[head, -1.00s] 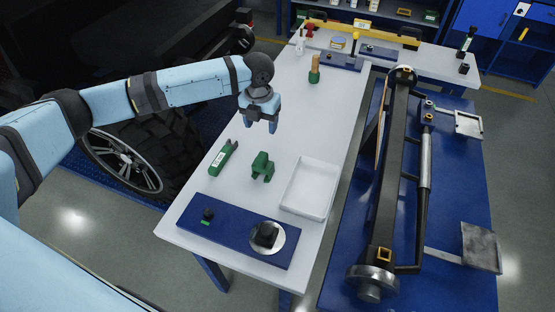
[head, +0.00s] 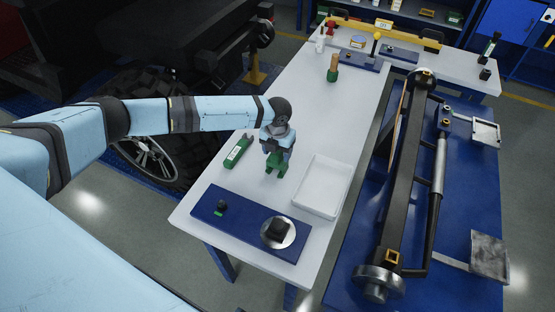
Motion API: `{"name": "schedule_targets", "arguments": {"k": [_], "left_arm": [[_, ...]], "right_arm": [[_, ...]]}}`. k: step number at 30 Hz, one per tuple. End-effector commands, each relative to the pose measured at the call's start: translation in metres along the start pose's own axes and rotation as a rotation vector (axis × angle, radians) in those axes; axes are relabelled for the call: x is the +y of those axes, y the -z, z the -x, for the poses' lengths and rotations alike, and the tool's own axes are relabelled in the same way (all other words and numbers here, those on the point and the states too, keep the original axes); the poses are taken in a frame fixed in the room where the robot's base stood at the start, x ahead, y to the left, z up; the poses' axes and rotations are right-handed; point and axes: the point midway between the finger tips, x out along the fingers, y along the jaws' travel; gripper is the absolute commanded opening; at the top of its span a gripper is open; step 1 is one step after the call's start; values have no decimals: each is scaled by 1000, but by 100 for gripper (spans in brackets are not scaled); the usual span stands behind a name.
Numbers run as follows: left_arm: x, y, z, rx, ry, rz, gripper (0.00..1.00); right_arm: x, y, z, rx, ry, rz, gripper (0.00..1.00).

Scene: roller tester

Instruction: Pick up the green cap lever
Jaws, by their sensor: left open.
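A chunky green piece (head: 275,166), which looks like the green cap lever, sits on the white table (head: 340,120) left of the tray. My left gripper (head: 277,151) is open and points down right at this piece, its fingers overlapping the top of it in the head view. I cannot tell whether the fingers touch it, and its upper part is hidden. A longer green part with a white label (head: 237,151) lies just left of the gripper. My right gripper is not in view.
An empty white tray (head: 345,181) is close on the right. A blue panel with a black knob (head: 240,223) lies at the near edge. A green-based tool with an orange handle (head: 333,70) stands farther back. A blue roller stand (head: 435,285) is right of the table.

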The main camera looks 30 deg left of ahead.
Motion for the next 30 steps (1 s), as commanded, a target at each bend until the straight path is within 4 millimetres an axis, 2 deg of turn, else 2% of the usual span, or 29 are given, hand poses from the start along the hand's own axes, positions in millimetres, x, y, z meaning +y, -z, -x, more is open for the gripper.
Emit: {"name": "schedule_targets", "arguments": {"k": [8,9,17,30], "left_arm": [[0,0,-6,-1,0,0,62],[0,0,-6,-1,0,0,59],[0,0,-5,-1,0,0,0],[0,-1,1,-2,1,1,0]], "right_arm": [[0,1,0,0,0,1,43],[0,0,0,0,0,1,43],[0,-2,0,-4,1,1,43],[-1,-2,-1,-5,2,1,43]]}}
